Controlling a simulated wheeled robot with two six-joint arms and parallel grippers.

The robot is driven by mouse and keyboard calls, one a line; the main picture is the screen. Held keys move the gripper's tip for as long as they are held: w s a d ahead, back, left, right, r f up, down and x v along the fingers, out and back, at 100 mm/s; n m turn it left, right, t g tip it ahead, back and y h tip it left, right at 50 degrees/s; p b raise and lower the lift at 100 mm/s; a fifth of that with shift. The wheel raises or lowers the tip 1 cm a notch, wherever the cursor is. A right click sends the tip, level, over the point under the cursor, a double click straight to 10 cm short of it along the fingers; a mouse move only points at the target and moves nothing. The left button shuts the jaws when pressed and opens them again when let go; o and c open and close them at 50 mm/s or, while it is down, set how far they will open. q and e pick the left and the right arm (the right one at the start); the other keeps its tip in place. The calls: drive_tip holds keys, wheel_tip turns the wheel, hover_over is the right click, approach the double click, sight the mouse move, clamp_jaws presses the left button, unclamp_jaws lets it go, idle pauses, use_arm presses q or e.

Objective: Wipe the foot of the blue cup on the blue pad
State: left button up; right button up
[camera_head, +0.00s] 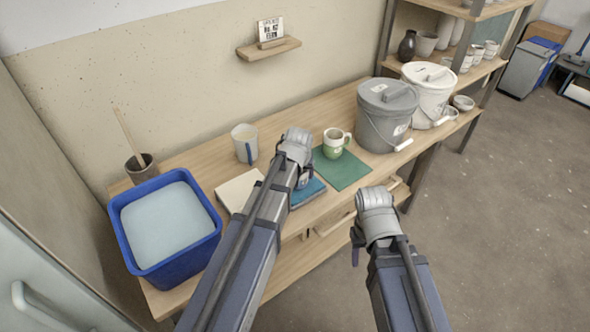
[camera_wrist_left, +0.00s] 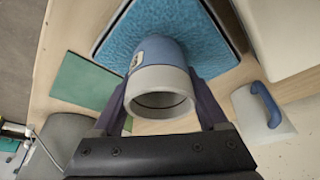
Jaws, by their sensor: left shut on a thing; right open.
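The blue cup (camera_wrist_left: 150,52) is white-rimmed with a blue body; its open mouth faces the left wrist camera. My left gripper (camera_wrist_left: 160,100) is shut on it, a finger on each side. In the head view the cup (camera_head: 303,182) is mostly hidden behind my left wrist. The blue pad (camera_head: 309,193) lies under it near the table's front edge and fills the space behind the cup in the left wrist view (camera_wrist_left: 205,50). I cannot tell whether the foot touches the pad. My right gripper (camera_head: 357,246) is open and empty, in front of the table.
A pale slab (camera_head: 236,190) and a blue tub (camera_head: 133,246) lie left of the pad. A green mat (camera_head: 345,173) with a green-white mug (camera_head: 334,143) lies right. A white mug (camera_head: 244,143) stands behind; grey (camera_head: 385,120) and white (camera_head: 430,90) buckets stand farther right.

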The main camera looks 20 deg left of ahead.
use_arm(q)
drive_tip(key=shift+s+d+f, duration=0.1)
drive_tip(key=shift+s+d, duration=0.4)
drive_tip(key=shift+d, duration=0.05)
drive_tip(key=shift+w+a, duration=1.15)
drive_tip(key=shift+a, duration=0.3)
drive_tip(key=shift+w+a, duration=1.15)
drive_tip(key=shift+a, duration=0.25)
drive_tip(key=shift+s+d, duration=1.1)
drive_tip(key=shift+d, duration=0.3)
drive_tip(key=shift+s+d, duration=1.1)
drive_tip(key=shift+d, duration=0.3)
drive_tip(key=shift+w+a, duration=0.1)
drive_tip(key=shift+w+a, duration=1.05)
drive_tip(key=shift+a, duration=0.3)
drive_tip(key=shift+w+a, duration=1.05)
drive_tip(key=shift+a, duration=0.3)
drive_tip(key=shift+s+d, duration=1.15)
drive_tip(key=shift+d, duration=0.25)
drive_tip(key=shift+s+d, duration=1.1)
drive_tip(key=shift+d, duration=0.3)
